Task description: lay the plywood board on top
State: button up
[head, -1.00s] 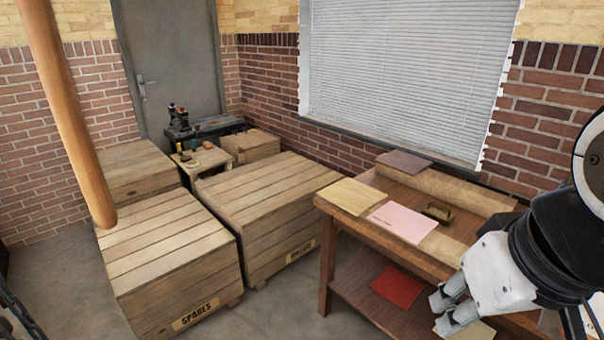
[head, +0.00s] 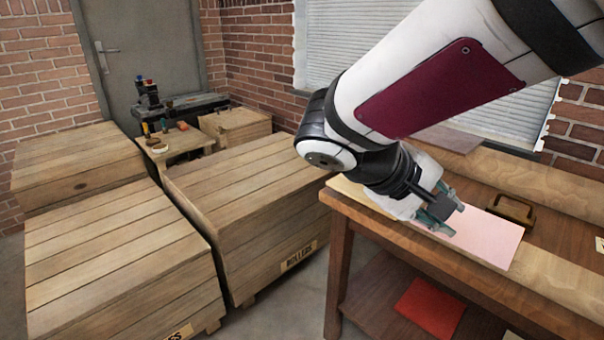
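The pale plywood board (head: 347,190) lies at the left end of the workbench in the head view. Most of it is hidden behind my gripper and wrist. A pink sheet (head: 492,240) lies flat just to the right of it. My gripper (head: 440,210) is over the left part of the bench, in front of the board and the pink sheet's left end. Its fingers look apart, with nothing seen between them. I cannot tell its height above the bench.
A brown handled block (head: 512,208) sits behind the pink sheet. A red sheet (head: 430,308) lies on the lower shelf. Large wooden crates (head: 245,195) fill the floor to the left. A small table (head: 175,143) with tools stands near the door.

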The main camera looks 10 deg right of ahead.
jog(key=w+a+f+n+t+h+b, duration=0.2)
jog(key=w+a+f+t+h+b, duration=0.25)
jog(key=w+f+b, duration=0.55)
jog(key=n+t+b, duration=0.2)
jog(key=t+b, duration=0.1)
jog(key=t, duration=0.2)
send_near(358, 199)
jog(key=shift+g, duration=0.25)
jog(key=x, duration=0.7)
jog(key=shift+w+d+p, duration=0.25)
jog(key=shift+w+p, duration=0.1)
jog(key=shift+b+x, duration=0.4)
jog(key=shift+x, duration=0.6)
grip_shut()
jog(key=shift+r, duration=0.1)
jog(key=shift+r+p, duration=0.5)
jog(key=shift+r, duration=1)
